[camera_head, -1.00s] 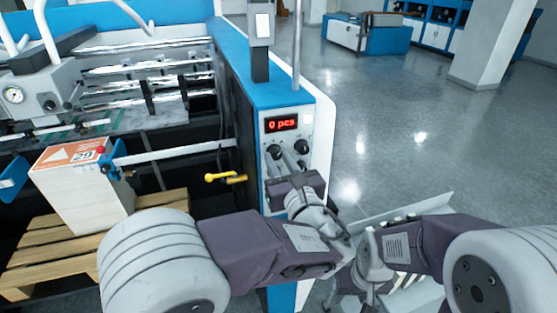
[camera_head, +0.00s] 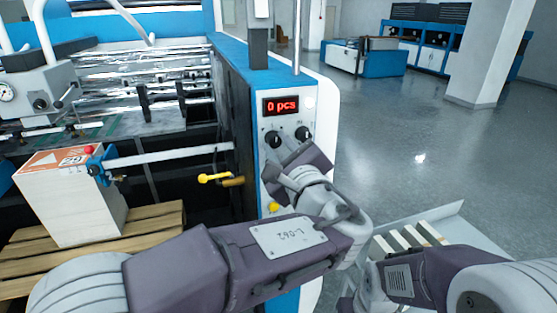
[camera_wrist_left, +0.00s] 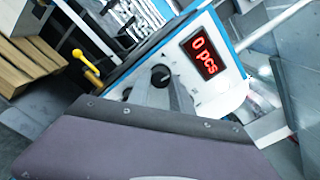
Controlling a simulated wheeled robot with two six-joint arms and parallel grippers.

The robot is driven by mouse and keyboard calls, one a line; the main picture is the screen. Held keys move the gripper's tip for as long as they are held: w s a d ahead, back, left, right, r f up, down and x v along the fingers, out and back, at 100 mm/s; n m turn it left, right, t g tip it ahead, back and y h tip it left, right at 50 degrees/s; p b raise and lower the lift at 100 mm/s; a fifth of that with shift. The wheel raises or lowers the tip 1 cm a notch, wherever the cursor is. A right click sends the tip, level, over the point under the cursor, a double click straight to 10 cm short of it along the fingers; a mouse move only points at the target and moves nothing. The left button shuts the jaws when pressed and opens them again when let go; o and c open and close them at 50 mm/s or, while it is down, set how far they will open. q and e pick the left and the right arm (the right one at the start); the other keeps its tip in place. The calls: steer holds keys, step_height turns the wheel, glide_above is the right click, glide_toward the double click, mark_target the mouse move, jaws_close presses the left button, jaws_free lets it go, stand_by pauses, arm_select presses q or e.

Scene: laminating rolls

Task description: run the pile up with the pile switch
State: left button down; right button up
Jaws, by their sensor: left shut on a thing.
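The control panel (camera_head: 287,125) on the machine's end post carries a red display (camera_head: 281,105) reading "0 pcs". Two black knobs sit below it, a left one (camera_head: 272,138) and a right one (camera_head: 302,133); their labels are too small to read. My left gripper (camera_head: 285,163) is at the panel below the knobs, shut on a panel control that its fingers mostly hide, so I take it as the pile switch. In the left wrist view the fingers (camera_wrist_left: 158,97) reach the panel beside a knob (camera_wrist_left: 160,75). The pile (camera_head: 75,205), white with an orange top, stands on a pallet. My right gripper's fingers are not visible.
The wooden pallet (camera_head: 160,222) lies under the pile at the left. A yellow lever (camera_head: 215,178) juts out left of the panel. A pale tray (camera_head: 440,220) is at lower right, near my right arm. Open floor (camera_head: 400,140) stretches behind it.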

arm_select(q)
steer(key=shift+n+b, duration=0.7)
steer(key=c, duration=1.1)
jaws_free()
steer(key=shift+c, duration=0.2)
steer(key=shift+s, duration=0.15)
steer(key=b+v, duration=0.1)
steer(key=v, duration=0.8)
steer(key=shift+b, duration=0.4)
steer(key=shift+r, duration=0.1)
